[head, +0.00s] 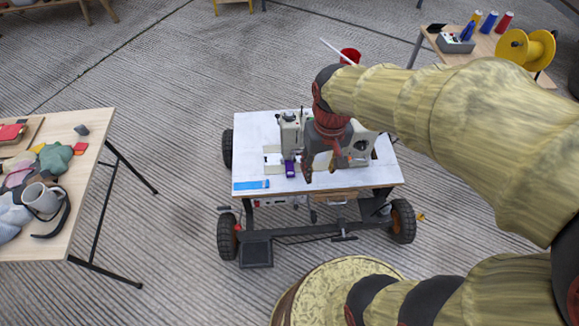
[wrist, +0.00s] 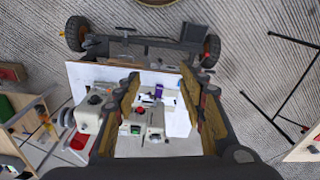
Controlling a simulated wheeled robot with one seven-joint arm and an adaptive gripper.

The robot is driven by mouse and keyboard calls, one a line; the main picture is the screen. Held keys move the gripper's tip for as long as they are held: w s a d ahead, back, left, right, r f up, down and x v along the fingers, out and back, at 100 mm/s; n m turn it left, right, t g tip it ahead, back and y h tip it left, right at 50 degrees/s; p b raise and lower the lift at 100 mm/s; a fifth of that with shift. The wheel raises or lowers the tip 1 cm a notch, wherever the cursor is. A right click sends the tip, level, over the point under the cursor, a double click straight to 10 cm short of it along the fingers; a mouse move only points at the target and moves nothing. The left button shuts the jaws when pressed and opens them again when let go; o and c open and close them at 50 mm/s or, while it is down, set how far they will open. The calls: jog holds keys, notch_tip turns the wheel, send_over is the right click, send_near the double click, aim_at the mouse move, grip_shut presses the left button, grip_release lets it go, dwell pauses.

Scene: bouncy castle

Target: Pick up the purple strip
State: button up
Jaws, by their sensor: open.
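The purple strip (head: 290,169) is small and lies by the left end of the sewing machine (head: 291,133) on the white-topped cart (head: 245,140). In the wrist view the purple strip (wrist: 159,91) shows between the fingers, with the sewing machine (wrist: 155,119) close beside it. My gripper (head: 320,170) is over the cart, just right of the strip in the head view, and hides part of the machine. In the wrist view my gripper (wrist: 159,74) is open, with nothing held between its fingers. I cannot tell its exact height above the strip.
A blue strip (head: 251,185) lies at the cart's front left corner. Another table at upper right holds a yellow spool (head: 526,48). A red container (head: 350,56) is behind the cart.

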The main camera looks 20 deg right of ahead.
jog(key=o, duration=0.3)
jog(key=w+f+g, duration=0.2)
jog(key=w+f, duration=0.9)
jog(key=f, duration=0.5)
jog(key=shift+w+d+f+g, duration=0.15)
jog(key=shift+d+f+g, duration=0.2)
jog(key=shift+f+g, duration=0.05)
jog(key=m+t, duration=0.2)
send_near(291, 176)
jog(key=s, duration=0.1)
jog(key=f+b, duration=0.1)
jog(key=f, duration=0.4)
jog(key=f+b, duration=0.1)
jog(key=f, duration=0.2)
jog(key=shift+w+b, duration=0.3)
jog(key=shift+w, duration=0.1)
jog(key=shift+a, duration=0.1)
jog(key=shift+c, duration=0.4)
jog(key=c, duration=1)
